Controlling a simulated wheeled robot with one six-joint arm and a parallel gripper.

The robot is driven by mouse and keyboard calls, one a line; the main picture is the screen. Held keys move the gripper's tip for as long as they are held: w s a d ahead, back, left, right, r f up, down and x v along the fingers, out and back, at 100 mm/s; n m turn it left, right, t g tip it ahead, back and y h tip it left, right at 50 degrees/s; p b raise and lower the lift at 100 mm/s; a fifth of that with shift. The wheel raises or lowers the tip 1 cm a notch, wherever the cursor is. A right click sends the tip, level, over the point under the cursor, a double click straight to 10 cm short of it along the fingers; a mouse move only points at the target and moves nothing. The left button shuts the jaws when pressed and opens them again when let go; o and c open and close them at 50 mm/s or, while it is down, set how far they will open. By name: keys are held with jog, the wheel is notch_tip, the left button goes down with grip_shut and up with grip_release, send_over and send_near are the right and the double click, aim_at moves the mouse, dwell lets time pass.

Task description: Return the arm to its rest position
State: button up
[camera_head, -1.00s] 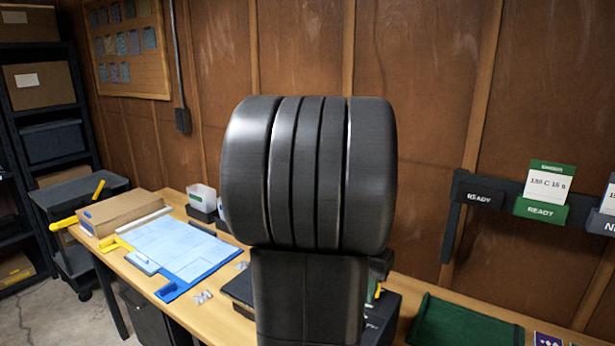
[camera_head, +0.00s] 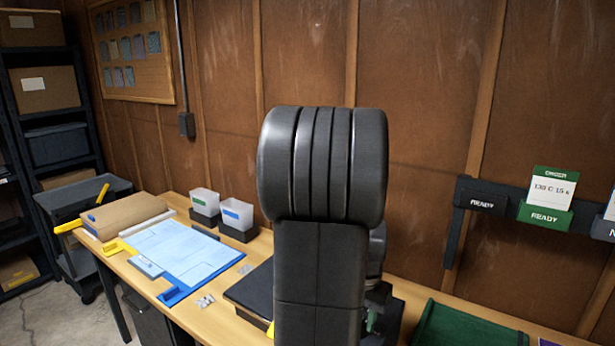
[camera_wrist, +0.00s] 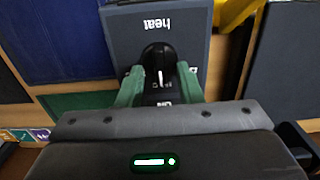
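My gripper (camera_wrist: 160,72) shows in the wrist view with its two green fingers apart and nothing held between them. Beyond the fingertips is a dark box (camera_wrist: 120,40) with the word "heat" upside down to the camera and a round black knob (camera_wrist: 157,54) with a white mark. The knob appears between the fingers, but I cannot tell how far away it is.
A wooden bench (camera_head: 205,318) runs along the wall. It bears a blue board (camera_head: 215,262), a cardboard box (camera_head: 125,213), two small bins (camera_head: 237,212) and a green tray (camera_head: 470,325). Label holders (camera_head: 545,217) hang on the wall at right. Dark shelves (camera_head: 45,120) stand at left.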

notch_tip(320, 180, up, 15)
jog(key=s, duration=0.2)
jog(key=f, duration=0.5)
jog(key=w+f, duration=0.1)
jog(key=f, duration=0.3)
jog(key=w+f, duration=0.1)
jog(key=f, duration=0.4)
jog(key=shift+f, duration=0.65)
jog(key=n, duration=0.6)
jog(key=shift+a+r+n, duration=0.1)
jog(key=shift+a+n, duration=0.05)
jog(key=shift+n, duration=0.15)
jog(key=shift+w+r+n, duration=0.1)
jog(key=shift+r+n, duration=0.2)
jog(key=shift+r, duration=0.05)
notch_tip(320, 180, up, 12)
jog(key=shift+r, duration=0.25)
jog(key=shift+f, duration=0.1)
